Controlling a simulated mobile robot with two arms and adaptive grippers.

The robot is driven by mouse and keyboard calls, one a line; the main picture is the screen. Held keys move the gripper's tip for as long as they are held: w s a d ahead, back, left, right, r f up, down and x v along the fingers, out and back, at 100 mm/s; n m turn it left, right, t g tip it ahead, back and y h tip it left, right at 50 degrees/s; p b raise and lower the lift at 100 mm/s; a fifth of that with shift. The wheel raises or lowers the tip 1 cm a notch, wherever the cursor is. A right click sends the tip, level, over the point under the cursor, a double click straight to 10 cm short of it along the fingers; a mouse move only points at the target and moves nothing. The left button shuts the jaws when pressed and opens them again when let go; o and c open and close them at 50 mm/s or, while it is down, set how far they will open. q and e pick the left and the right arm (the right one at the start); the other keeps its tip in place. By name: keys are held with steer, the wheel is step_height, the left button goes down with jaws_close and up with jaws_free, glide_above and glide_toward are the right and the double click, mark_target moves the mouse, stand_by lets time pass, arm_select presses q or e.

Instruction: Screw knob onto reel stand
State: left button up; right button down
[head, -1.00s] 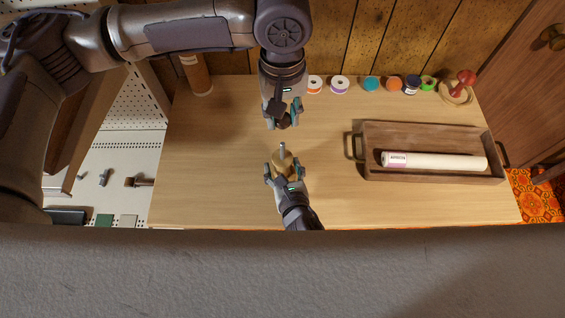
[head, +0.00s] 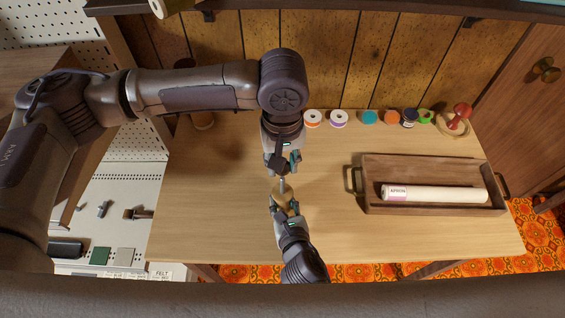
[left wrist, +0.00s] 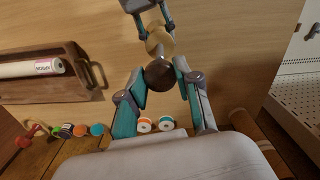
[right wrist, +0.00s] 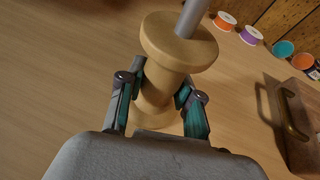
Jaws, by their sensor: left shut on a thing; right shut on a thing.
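My left gripper (head: 283,162) is shut on a dark brown round knob (left wrist: 160,76), which the left wrist view shows between its fingers. My right gripper (head: 285,207) is shut on the pale wooden spool-shaped reel stand (right wrist: 177,50), around its waist. A grey metal rod (right wrist: 193,16) rises from the stand's top flange. In the head view the stand (head: 283,196) and its rod (head: 282,184) are just in front of the left gripper. The left gripper hides the knob there, and I cannot tell whether the rod touches it.
A wooden tray (head: 430,208) with a white roll (head: 436,194) stands on the right of the table. Several thread spools (head: 338,118) and a red knobbed item (head: 460,112) line the back.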

mark_target(282, 178)
arm_select(q)
steer(key=shift+f, duration=0.45)
steer(key=shift+f, duration=0.85)
steer(key=shift+f, duration=0.6)
